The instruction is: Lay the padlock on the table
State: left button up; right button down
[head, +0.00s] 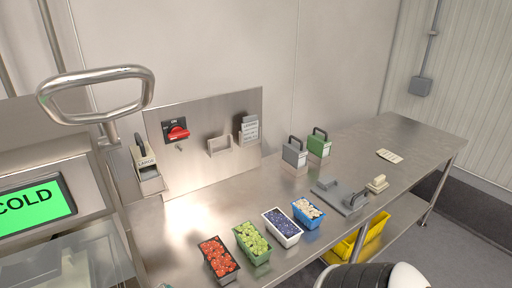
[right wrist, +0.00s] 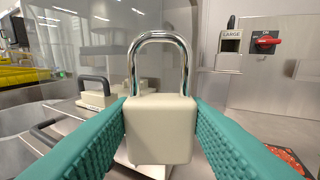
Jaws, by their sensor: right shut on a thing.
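The padlock (right wrist: 158,130) has a pale cream body and a shiny steel shackle that points up. It fills the middle of the right wrist view. My right gripper (right wrist: 160,118) is shut on its body, with a teal finger on each side. The steel table (head: 345,150) runs along the wall in the head view. The padlock and right gripper do not show in the head view. My left gripper is in neither view. I cannot tell how high the padlock is above any surface.
On the table are punnets of red (head: 218,260), green (head: 252,242), dark blue (head: 283,228) and pale (head: 308,213) pieces, a grey plate device (head: 340,194), and grey (head: 294,153) and green (head: 318,145) handled blocks. A red switch (head: 178,132) is on the back panel. The far right tabletop is mostly clear.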

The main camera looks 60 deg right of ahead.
aim_at(239, 211)
jog(key=l+u, duration=0.2)
jog(key=l, duration=0.2)
jog(key=k+l+u, duration=0.2)
jog(key=l, duration=0.2)
jog(key=l+u, duration=0.2)
jog(key=l, duration=0.2)
jog(key=k+l+u, duration=0.2)
jog(key=l, duration=0.2)
jog(key=k+l, duration=0.1)
jog(key=l, duration=0.25)
jog(key=k+l, duration=0.15)
jog(key=l, duration=0.15)
jog(key=k+l, duration=0.1)
jog(key=l, duration=0.25)
jog(key=k+l, duration=0.1)
jog(key=l, duration=0.2)
